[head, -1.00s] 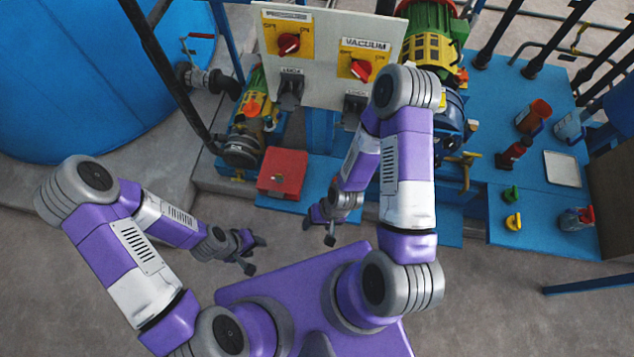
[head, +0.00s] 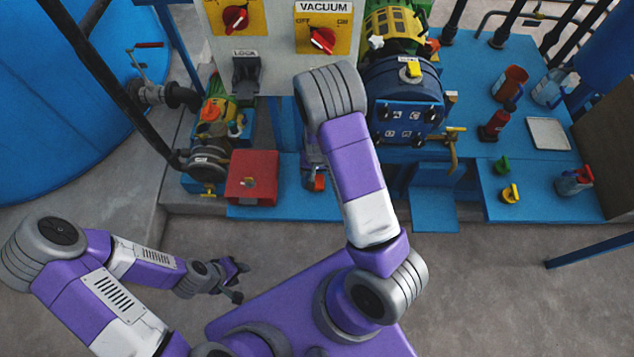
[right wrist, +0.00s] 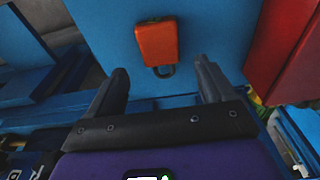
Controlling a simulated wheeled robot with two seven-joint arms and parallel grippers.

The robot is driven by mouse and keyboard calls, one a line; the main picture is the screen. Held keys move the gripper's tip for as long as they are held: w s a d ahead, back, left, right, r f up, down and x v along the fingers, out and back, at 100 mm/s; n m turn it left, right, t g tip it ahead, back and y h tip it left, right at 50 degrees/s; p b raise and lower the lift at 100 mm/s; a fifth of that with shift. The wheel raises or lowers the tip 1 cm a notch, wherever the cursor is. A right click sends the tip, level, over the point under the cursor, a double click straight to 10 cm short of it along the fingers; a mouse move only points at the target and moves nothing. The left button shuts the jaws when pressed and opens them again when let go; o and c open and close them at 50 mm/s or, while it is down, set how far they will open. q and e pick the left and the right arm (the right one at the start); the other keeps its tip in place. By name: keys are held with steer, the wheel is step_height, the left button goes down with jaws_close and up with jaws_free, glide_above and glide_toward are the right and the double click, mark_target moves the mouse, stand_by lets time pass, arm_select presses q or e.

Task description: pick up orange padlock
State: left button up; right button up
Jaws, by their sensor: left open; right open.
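The orange padlock (right wrist: 156,42) lies on a blue surface in the right wrist view, with its dark shackle toward my gripper. My right gripper (right wrist: 163,80) is open and empty, its two fingers spread on either side short of the padlock. In the head view, a bit of the orange padlock (head: 319,183) shows beside my right gripper, on the blue platform. My right forearm hides most of that gripper there. My left gripper (head: 240,282) is open and empty above the grey floor at lower left, far from the padlock.
A red box (head: 252,177) stands left of the padlock. The panel with red switches (head: 275,30) rises behind. A blue vessel (head: 405,100) is at right. Small green (head: 502,165) and yellow (head: 510,194) objects sit on the right blue table. The floor in front is free.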

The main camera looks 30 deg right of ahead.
mark_target(317, 177)
steer(key=f, duration=0.2)
steer(key=f+b, duration=0.1)
steer(key=shift+w+f, duration=0.2)
steer(key=shift+f, duration=0.2)
steer(key=shift+r, duration=0.1)
steer(key=shift+c, duration=0.8)
steer(key=c, duration=1.1)
steer(key=shift+o, duration=0.2)
steer(key=shift+s+a+r+p, duration=0.2)
steer(key=shift+r+p, duration=0.15)
steer(key=shift+r, duration=0.2)
steer(key=r+p, duration=0.1)
steer(key=r, duration=0.3)
steer(key=r+p, duration=0.1)
steer(key=r, duration=0.1)
steer(key=shift+s+a+r+p, duration=0.15)
steer(key=shift+s+p, duration=0.15)
steer(key=shift+p, duration=0.05)
steer(key=s+a+p, duration=0.4)
steer(key=s+a, duration=0.1)
steer(key=s, duration=0.3)
steer(key=s+a+p, duration=0.3)
steer(key=s+a, duration=0.1)
steer(key=s, duration=0.4)
steer(key=shift+a+f+p, duration=0.2)
steer(key=shift+a+p, duration=0.15)
steer(key=shift+a, duration=0.05)
